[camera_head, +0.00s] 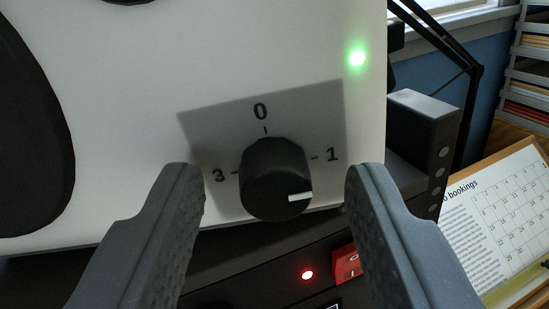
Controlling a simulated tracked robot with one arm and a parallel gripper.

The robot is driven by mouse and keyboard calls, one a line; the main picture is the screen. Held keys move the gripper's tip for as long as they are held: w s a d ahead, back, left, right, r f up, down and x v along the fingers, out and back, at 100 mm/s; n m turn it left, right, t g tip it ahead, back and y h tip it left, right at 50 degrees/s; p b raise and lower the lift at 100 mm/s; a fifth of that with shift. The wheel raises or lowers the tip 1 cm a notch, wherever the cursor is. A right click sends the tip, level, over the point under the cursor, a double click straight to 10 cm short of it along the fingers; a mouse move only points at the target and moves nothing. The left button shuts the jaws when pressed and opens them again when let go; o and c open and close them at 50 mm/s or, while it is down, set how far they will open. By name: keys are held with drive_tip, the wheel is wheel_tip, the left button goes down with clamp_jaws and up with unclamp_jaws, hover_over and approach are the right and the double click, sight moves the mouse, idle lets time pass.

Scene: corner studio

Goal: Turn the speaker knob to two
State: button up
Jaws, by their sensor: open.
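The speaker knob (275,180) is a round black knob on a grey dial plate (205,132) on the white speaker front (150,70). The marks 0, 1 and 3 show at its top, right and left; the place below it, where a 2 could be, is hidden by the knob. Its white pointer line points right, in line with the 1 mark's direction. My gripper (275,190) is open, with one finger on each side of the knob. Gaps show between the fingers and the knob; I see no contact.
A green light (357,58) glows at the speaker's upper right. Below the speaker is a dark device with a red light (307,274) and a red switch (346,263). A black box (425,120), a lamp arm and a calendar board (500,215) stand to the right.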

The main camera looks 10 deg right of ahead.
drive_tip(key=shift+w, duration=0.2)
clamp_jaws()
drive_tip(key=shift+f+m+b, duration=0.1)
drive_tip(key=shift+m+b, duration=0.2)
drive_tip(key=shift+b, duration=0.05)
